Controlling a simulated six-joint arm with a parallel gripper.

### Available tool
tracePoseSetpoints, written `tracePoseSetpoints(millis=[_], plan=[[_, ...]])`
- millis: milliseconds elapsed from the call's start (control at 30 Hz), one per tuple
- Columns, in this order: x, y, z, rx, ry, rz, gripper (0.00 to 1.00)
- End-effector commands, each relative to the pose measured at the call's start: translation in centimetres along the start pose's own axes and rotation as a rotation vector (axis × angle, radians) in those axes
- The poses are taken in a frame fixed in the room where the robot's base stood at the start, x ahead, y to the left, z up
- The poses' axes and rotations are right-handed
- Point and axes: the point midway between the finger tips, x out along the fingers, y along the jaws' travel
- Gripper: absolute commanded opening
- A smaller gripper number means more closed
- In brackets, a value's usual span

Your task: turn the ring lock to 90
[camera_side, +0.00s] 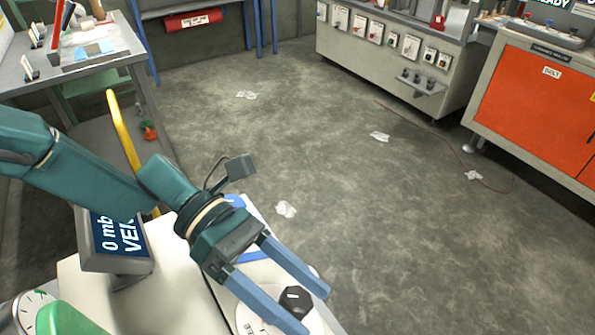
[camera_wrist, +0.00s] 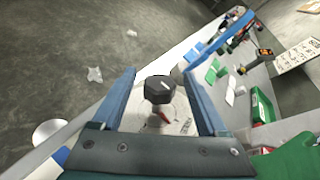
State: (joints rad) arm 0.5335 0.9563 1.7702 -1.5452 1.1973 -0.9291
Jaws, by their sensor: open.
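The ring lock shows as a black knob (camera_side: 296,300) with a white mark on its top, on a round white dial plate with lettering (camera_side: 258,321). In the wrist view the knob (camera_wrist: 158,90) stands between my two fingers, with a red mark at its foot. My gripper (camera_side: 298,297) is open, its blue fingers spread on either side of the knob. In the wrist view my gripper (camera_wrist: 160,90) shows gaps between both fingers and the knob. The number the knob points at cannot be read.
A display screen (camera_side: 115,238) stands on the white bench left of my gripper. A yellow curved handle (camera_side: 124,138) rises behind my arm. A green object (camera_side: 68,318) and a round gauge (camera_side: 36,310) sit at the lower left. The floor beyond is open, with scattered scraps.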

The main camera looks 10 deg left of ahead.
Motion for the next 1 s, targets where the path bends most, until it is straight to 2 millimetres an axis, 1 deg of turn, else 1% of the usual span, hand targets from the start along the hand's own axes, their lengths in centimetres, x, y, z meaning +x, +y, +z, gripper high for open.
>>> tracePoseSetpoints(millis=[233,267,300,367,400,433,467,633,1000], plan=[[0.22,0.00,-0.02,0.000,0.001,0.000,0.76],[0.22,0.00,-0.02,0.000,0.001,0.000,0.72],[0.21,0.00,-0.02,0.000,0.001,0.000,0.57],[0.21,0.00,-0.02,0.000,0.001,0.000,0.34],[0.21,-0.01,-0.02,0.000,0.001,0.000,0.19],[0.20,-0.01,-0.02,0.000,0.001,0.000,0.07],[0.20,-0.01,-0.02,0.000,0.001,-0.001,0.00],[0.23,0.04,0.02,0.002,-0.002,-0.015,0.00],[0.26,0.03,0.08,0.017,-0.002,-0.129,0.00]])
